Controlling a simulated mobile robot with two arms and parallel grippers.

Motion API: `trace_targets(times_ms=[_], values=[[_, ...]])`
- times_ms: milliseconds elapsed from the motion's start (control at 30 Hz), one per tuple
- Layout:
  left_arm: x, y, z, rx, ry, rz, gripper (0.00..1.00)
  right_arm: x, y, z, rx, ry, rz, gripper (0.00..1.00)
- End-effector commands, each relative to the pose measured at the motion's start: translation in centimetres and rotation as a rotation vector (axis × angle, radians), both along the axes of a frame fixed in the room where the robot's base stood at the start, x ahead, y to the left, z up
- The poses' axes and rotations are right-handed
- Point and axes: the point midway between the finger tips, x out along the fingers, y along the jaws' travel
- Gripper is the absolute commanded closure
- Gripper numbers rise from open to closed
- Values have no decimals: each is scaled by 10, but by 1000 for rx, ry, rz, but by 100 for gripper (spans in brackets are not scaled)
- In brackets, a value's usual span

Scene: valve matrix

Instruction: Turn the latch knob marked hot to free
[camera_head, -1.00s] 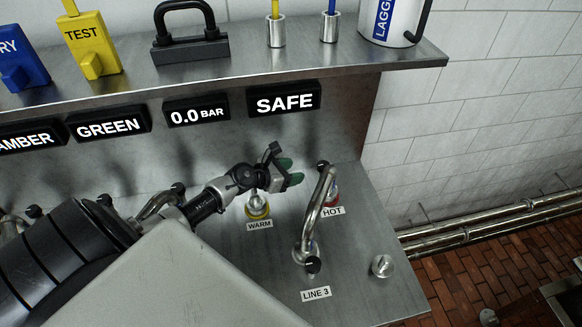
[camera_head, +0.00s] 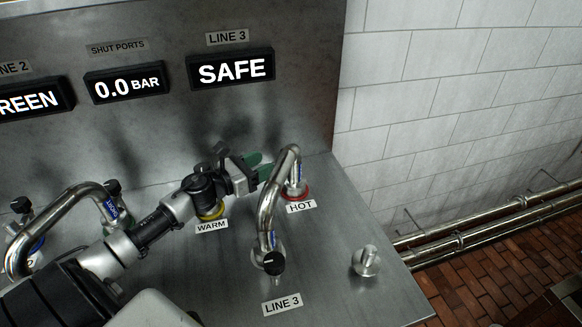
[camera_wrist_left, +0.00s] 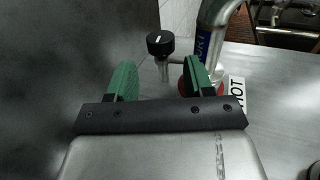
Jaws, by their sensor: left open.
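The HOT label (camera_head: 301,207) sits in front of a red-collared port (camera_head: 297,192) under the far end of a bent steel pipe (camera_head: 266,215). In the left wrist view, a black knob (camera_wrist_left: 160,42) with a white line stands on a short stem beside this pipe, left of the HOT label (camera_wrist_left: 237,95). I do not see this knob in the head view. My left gripper (camera_head: 262,165) is open, its green fingers left of the pipe's top. In the wrist view, the knob shows beyond and between the fingertips (camera_wrist_left: 160,66), apparently apart from them. My right gripper is out of view.
Another black knob (camera_head: 274,263) sits at the pipe's near end, behind the LINE 3 label (camera_head: 283,304). A yellow WARM port (camera_head: 211,212) lies beneath my left wrist. A steel peg (camera_head: 366,260) stands to the right. The SAFE display (camera_head: 230,69) is on the back panel.

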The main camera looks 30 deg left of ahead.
Motion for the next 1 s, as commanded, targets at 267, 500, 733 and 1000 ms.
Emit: trace_targets(times_ms=[267, 500, 733, 1000], values=[[24, -8, 5, -1, -7, 0, 48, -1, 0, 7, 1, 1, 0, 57], [56, -20, 3, -4, -5, 1, 48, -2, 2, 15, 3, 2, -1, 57], [70, -25, 1, -2, -3, 0, 48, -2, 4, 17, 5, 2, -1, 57], [70, -26, 1, -1, -3, 0, 51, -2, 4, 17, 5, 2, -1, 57]])
